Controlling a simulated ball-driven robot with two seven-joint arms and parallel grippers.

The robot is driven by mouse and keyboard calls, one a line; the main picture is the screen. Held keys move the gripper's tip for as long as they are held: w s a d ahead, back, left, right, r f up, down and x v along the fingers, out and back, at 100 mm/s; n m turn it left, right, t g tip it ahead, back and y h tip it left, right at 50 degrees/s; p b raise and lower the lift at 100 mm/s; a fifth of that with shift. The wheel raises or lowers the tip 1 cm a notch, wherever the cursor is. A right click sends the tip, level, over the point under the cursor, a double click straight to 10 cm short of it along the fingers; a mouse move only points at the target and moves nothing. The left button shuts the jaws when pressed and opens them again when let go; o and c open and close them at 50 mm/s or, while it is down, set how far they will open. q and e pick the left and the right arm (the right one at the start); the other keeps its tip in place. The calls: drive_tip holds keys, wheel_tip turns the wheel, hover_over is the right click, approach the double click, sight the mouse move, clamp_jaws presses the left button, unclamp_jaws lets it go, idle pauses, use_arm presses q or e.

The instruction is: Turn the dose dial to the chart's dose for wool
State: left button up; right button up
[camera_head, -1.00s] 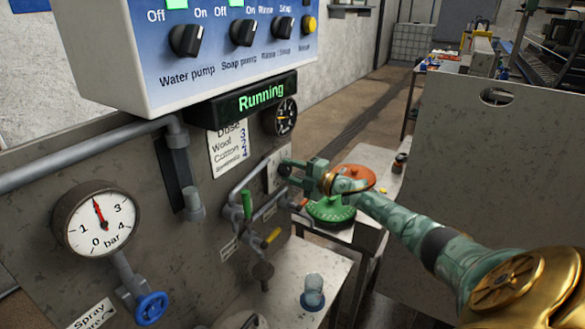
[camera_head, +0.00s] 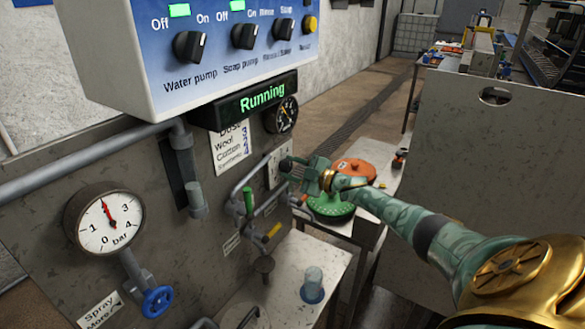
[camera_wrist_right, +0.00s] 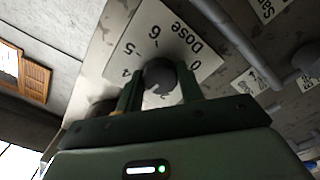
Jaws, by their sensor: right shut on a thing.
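The dose dial (camera_wrist_right: 160,74) is a dark round knob on a white plate (camera_wrist_right: 150,36) marked "Dose" with numbers around it, in the right wrist view. My right gripper (camera_wrist_right: 160,88) is shut on the dial, one finger on each side. The dial's pointer cannot be made out. In the head view my right gripper (camera_head: 288,168) reaches the white dose plate (camera_head: 273,170) on the panel and hides the dial. The chart (camera_head: 231,150) hangs left of it, listing wool, cotton and synthetic; its figures are too small to read surely. My left gripper is out of view.
Above is a blue-white control box (camera_head: 200,50) with a "Running" display (camera_head: 262,97). Pipes with a green-handled valve (camera_head: 248,202) and a yellow one (camera_head: 272,231) sit close below my gripper. A pressure gauge (camera_head: 104,218) is at left.

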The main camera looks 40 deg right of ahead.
idle(0.3)
drive_tip(key=o, duration=1)
drive_tip(key=p+v, duration=0.3)
drive_tip(key=v, duration=1.3)
drive_tip(key=shift+s+d, duration=0.1)
drive_tip(key=shift+s, duration=0.05)
